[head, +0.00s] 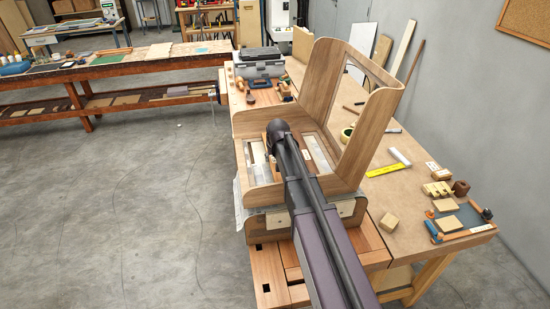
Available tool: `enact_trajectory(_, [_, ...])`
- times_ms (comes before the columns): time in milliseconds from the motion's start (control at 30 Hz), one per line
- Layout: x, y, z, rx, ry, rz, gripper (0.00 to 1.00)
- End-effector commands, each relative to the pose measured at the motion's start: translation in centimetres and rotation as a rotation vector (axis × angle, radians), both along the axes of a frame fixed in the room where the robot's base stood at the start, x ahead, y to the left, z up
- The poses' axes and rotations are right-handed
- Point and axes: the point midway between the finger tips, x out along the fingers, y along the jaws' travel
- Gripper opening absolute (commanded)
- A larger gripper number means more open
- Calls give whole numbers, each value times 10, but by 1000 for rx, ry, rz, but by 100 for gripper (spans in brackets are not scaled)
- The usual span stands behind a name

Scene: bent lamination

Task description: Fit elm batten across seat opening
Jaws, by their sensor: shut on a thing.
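A bent-wood seat (301,194) with tall curved side panels sits on the workbench. Its seat opening (318,152) shows in part on either side of my arm, with pale strips along it. The dark end of my arm with my gripper (276,134) is over the middle of the opening, pointing down. The fingers are hidden behind my own arm. A narrow brown wooden piece, seemingly the elm batten (268,142), shows beside the wrist, low at the opening. My gripper is shut on it as far as I can tell. Whether it touches the seat is hidden.
The right side panel (362,140) rises tall beside my arm. A grey toolbox (260,65) stands behind. A second bench (95,75) is far left; the floor between is clear.

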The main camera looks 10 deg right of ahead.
Motion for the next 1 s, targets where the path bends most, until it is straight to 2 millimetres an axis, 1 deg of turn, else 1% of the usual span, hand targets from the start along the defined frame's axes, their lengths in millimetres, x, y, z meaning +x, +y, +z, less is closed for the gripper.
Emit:
enact_trajectory(867, [0,0,-5,0,0,0,0])
enact_trajectory(900, [0,0,-5,0,0,0,68])
enact_trajectory(967, [0,0,-5,0,0,0,86])
enact_trajectory(1000, [0,0,-5,0,0,0,97])
